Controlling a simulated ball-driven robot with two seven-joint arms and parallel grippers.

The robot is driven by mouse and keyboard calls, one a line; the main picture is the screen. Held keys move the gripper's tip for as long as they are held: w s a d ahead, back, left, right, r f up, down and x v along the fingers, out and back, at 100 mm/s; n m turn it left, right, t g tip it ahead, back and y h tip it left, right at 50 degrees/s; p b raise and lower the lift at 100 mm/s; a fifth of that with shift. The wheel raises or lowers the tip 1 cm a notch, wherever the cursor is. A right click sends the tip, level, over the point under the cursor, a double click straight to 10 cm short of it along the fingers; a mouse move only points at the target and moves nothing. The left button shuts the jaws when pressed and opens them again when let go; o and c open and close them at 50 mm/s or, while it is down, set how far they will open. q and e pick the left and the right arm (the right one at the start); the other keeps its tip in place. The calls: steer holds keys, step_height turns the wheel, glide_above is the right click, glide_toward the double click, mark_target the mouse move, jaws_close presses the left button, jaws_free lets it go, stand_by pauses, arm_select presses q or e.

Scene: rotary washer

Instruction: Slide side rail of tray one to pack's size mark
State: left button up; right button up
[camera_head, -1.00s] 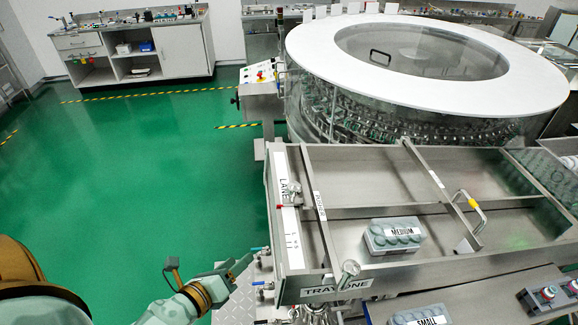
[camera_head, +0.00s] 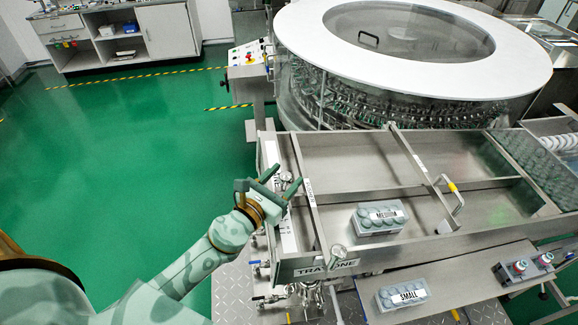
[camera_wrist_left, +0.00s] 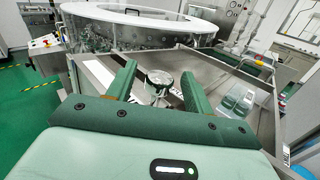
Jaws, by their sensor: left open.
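Tray one (camera_head: 325,268) is a steel tray with a lettered front plate. Its labelled side rail (camera_head: 309,192) runs front to back near the tray's left side, beside a white marked strip (camera_head: 288,235). My left gripper (camera_head: 284,178) is open over this strip, just left of the rail, and covers part of it. In the left wrist view, a round metal knob (camera_wrist_left: 160,77) shows between and beyond the open fingers (camera_wrist_left: 158,69); contact cannot be told. The MEDIUM pack (camera_head: 380,217) sits in the tray's front compartment, right of the rail. My right gripper is not in view.
A crossbar with a yellow-marked handle (camera_head: 452,187) spans the tray. A small round knob (camera_head: 338,252) stands at the front edge. A SMALL pack (camera_head: 403,294) lies on the lower shelf. The round washer (camera_head: 410,95) stands behind. Green floor lies open at left.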

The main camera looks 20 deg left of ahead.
arm_select(q)
steer(key=shift+w+d, duration=0.25)
steer(key=shift+w, duration=1.05)
jaws_close()
steer(key=s+d, duration=0.5)
steer(key=s, duration=0.3)
steer(key=shift+d, duration=0.2)
steer(key=shift+f, duration=0.1)
steer(key=shift+s, duration=0.1)
jaws_free()
